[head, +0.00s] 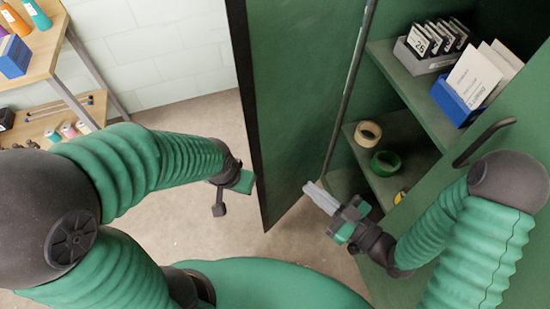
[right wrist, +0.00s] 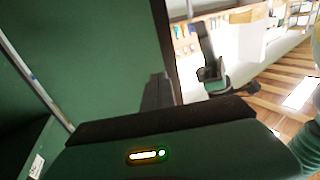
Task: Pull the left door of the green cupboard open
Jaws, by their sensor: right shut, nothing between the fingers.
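The left door (head: 290,90) of the green cupboard (head: 400,95) stands open, swung out towards me, with shelves showing to its right. The door also fills the left of the right wrist view (right wrist: 95,60). My right gripper (head: 318,195) is shut and empty, its fingers pointing at the door's inner face near the bottom. I cannot tell whether they touch it. The fingers (right wrist: 157,92) also show in the right wrist view, beside the door's edge. My left gripper (head: 240,182) is left of the door's free edge; its fingers are unclear.
The right door (head: 500,190), with a dark bar handle (head: 485,140), is at the right. Shelves hold tape rolls (head: 385,163), a grey box (head: 425,60) and a blue card holder (head: 458,102). A wooden rack (head: 45,55) stands at the left. The floor (head: 205,125) between is clear.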

